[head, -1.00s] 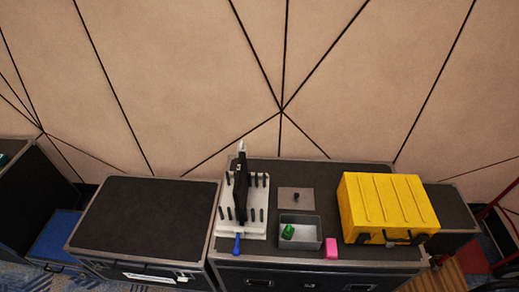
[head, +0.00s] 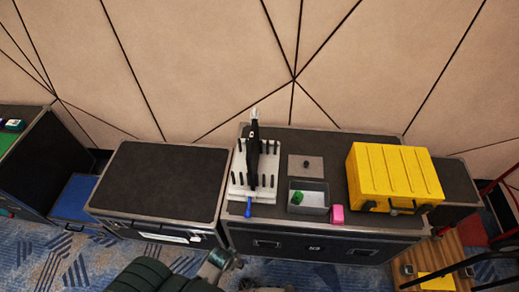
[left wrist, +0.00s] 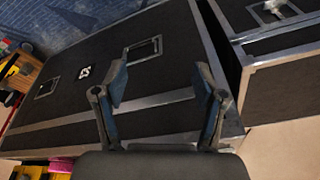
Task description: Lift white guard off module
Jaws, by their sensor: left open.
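A white rack-like piece (head: 239,188) with several black pegs lies on the black-topped case in the head view. A long black part (head: 253,150) with a pale tip lies along its middle, and a blue handle (head: 248,207) shows at its front end. I cannot tell which part is the guard and which is the module. My left gripper (left wrist: 160,85) is open and empty in the left wrist view, facing the case's dark front panel. My arm shows at the bottom of the head view, below the cases. My right gripper is not in view.
The equipment case (head: 318,245) also carries a grey bin (head: 318,208) with a green item (head: 297,198), a pink block (head: 338,214), a grey plate (head: 306,173) and a yellow toolbox (head: 395,172). Another case (head: 160,180) to the left has a clear top. A wall stands behind.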

